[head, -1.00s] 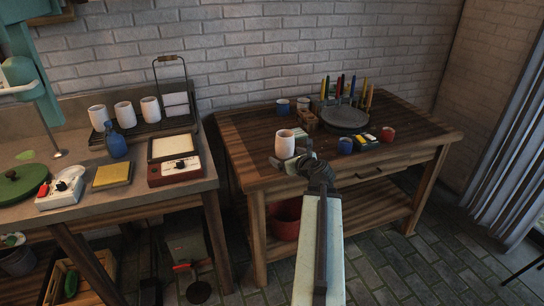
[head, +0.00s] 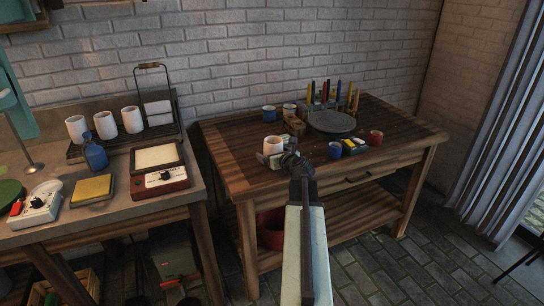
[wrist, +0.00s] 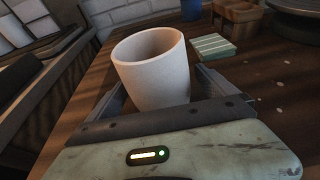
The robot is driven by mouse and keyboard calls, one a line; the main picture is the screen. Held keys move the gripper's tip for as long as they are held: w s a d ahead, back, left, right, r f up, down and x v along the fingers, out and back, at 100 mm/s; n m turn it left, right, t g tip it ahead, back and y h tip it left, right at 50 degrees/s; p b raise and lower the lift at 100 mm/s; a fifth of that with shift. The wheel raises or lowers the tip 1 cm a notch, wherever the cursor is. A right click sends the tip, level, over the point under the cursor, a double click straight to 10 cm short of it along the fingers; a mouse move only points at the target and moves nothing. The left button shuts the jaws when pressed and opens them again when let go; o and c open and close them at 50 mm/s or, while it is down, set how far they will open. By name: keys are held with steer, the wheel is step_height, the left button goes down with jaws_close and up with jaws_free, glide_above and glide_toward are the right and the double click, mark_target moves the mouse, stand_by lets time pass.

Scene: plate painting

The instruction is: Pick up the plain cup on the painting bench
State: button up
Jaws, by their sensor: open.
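The plain cup (head: 272,145) is pale pinkish-white and stands upright near the front left of the wooden painting bench (head: 230,172). In the wrist view the cup (wrist: 153,70) fills the middle, with its open rim up. My gripper (head: 272,158) is open at the cup's base in the head view. In the wrist view, one finger of my gripper (wrist: 158,98) shows on each side of the cup's lower part. The cup's base is hidden behind the gripper body.
A small pale green block (wrist: 213,46) lies just beyond the cup. A round grey turntable (head: 331,122), blue pot (head: 334,150), red pot (head: 375,137) and paint set (head: 355,145) stand to the right. More white cups (head: 104,124) stand on a rack at the left.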

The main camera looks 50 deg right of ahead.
steer(key=c, duration=1.7)
